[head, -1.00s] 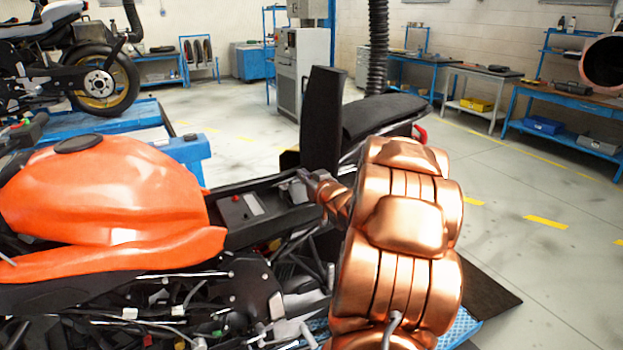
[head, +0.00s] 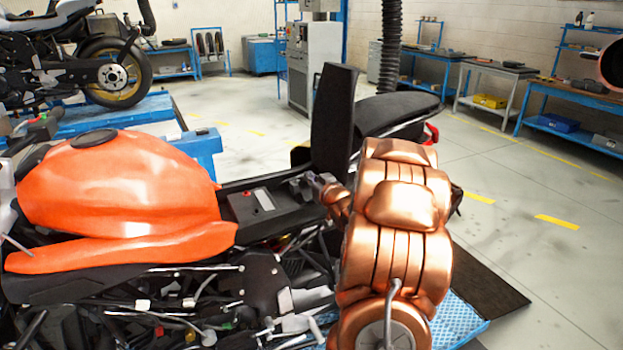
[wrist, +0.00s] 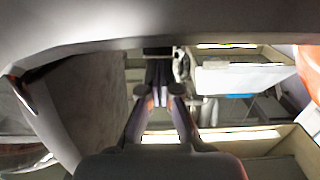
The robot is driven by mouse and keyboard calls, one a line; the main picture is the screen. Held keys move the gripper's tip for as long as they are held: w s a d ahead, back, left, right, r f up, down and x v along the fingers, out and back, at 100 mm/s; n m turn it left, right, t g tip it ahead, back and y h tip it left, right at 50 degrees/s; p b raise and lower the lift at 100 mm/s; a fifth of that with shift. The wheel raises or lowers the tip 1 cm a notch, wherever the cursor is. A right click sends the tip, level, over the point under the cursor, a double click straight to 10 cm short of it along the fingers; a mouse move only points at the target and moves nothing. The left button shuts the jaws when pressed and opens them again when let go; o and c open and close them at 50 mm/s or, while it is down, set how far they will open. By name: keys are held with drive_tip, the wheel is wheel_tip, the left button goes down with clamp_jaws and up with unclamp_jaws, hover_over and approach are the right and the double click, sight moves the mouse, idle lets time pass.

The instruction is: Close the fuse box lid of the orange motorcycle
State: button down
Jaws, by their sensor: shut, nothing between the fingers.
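The orange motorcycle (head: 120,185) stands at left, its tank toward the left edge. Behind the tank is an open black bay with a dark box (head: 257,204) bearing a pale label and a small red part. A tall dark panel (head: 333,115) stands upright behind the bay; I cannot tell whether it is the lid or a raised seat. My gripper (head: 324,183) is at the bay's right end, in front of the panel's foot, partly hidden by my copper arm. In the wrist view my gripper (wrist: 158,90) has its fingers together, holding nothing. I cannot make out the fuse box lid for sure.
The black tail seat (head: 400,112) lies behind the upright panel. In the wrist view a pale panel (wrist: 245,79) is right of the fingers and a grey surface (wrist: 90,110) is left. A blue lift (head: 200,147) stands beyond the tank.

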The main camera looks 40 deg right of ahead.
drive_tip(key=shift+w+r+p, duration=0.1)
drive_tip(key=shift+r+p, duration=0.1)
drive_tip(key=shift+p, duration=0.15)
drive_tip(key=shift+w+f, duration=0.1)
drive_tip(key=shift+f, duration=0.05)
drive_tip(key=shift+w+d+g+y+p, duration=0.15)
drive_tip(key=shift+g+y+p, duration=0.15)
drive_tip(key=shift+g+p, duration=0.45)
drive_tip(key=shift+w+d+g+p, duration=0.1)
drive_tip(key=shift+w+g+p, duration=0.3)
drive_tip(key=shift+p, duration=0.55)
drive_tip(key=shift+w+d+f+p, duration=0.15)
drive_tip(key=shift+w+f+p, duration=0.2)
drive_tip(key=shift+f, duration=0.15)
drive_tip(key=shift+w+d+f+b, duration=0.25)
drive_tip(key=shift+w+f+b, duration=0.05)
drive_tip(key=shift+w+f, duration=0.5)
